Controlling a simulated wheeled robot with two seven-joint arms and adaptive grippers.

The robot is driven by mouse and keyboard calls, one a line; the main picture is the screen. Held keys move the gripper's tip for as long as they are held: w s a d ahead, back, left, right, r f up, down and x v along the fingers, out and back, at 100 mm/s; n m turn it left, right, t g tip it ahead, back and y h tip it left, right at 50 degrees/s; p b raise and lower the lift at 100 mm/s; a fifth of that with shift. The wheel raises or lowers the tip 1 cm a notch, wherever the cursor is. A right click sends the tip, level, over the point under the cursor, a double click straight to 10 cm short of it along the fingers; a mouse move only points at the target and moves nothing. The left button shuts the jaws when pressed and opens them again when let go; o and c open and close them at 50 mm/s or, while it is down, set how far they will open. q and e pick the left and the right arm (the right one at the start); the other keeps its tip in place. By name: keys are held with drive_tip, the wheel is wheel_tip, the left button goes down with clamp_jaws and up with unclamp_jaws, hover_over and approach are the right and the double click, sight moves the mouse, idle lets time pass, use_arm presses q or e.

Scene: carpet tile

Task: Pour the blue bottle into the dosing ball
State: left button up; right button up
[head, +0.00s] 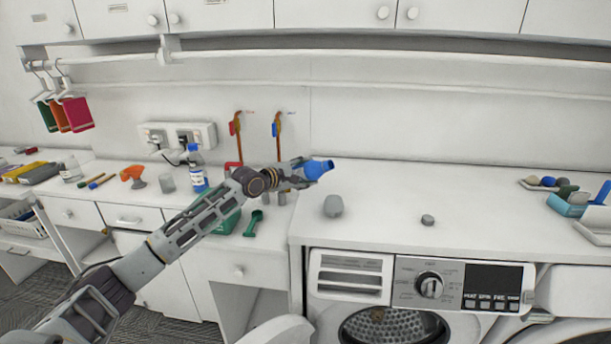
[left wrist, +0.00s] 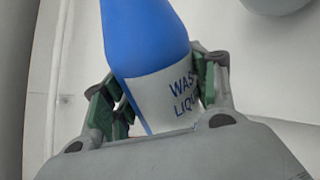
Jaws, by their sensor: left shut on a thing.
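The blue bottle (head: 319,169) lies on its side in the air near the left end of the worktop, its narrow end pointing right. My left gripper (head: 299,173) is shut on it. In the left wrist view the bottle (left wrist: 146,40) sits between the fingers (left wrist: 158,92), with a white label partly reading "WAS" and "LIQU". A grey rounded ball (head: 333,206), which looks like the dosing ball, stands on the worktop just below and right of the bottle, apart from it. Part of a grey round shape (left wrist: 275,4) shows at the top right of the wrist view. My right gripper is not in view.
A small grey piece (head: 428,220) lies on the worktop (head: 470,205) above the washing machine (head: 420,285). A teal box (head: 568,205) is at right.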

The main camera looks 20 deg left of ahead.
use_arm(q)
drive_tip(key=shift+a+f+m+y+p, duration=0.1)
drive_tip(key=shift+m+y+p, duration=0.2)
drive_tip(key=shift+p, duration=0.1)
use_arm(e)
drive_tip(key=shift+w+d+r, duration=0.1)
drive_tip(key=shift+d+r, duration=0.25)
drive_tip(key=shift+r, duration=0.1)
use_arm(q)
drive_tip(key=shift+a+f+m+p, duration=0.15)
drive_tip(key=shift+f+m+p, duration=0.15)
drive_tip(key=shift+m+p, duration=0.1)
drive_tip(key=shift+f, duration=0.2)
drive_tip(key=shift+w+a+f+m+y+p, duration=0.1)
drive_tip(key=shift+f+m+y+p, duration=0.3)
drive_tip(key=shift+m, duration=0.3)
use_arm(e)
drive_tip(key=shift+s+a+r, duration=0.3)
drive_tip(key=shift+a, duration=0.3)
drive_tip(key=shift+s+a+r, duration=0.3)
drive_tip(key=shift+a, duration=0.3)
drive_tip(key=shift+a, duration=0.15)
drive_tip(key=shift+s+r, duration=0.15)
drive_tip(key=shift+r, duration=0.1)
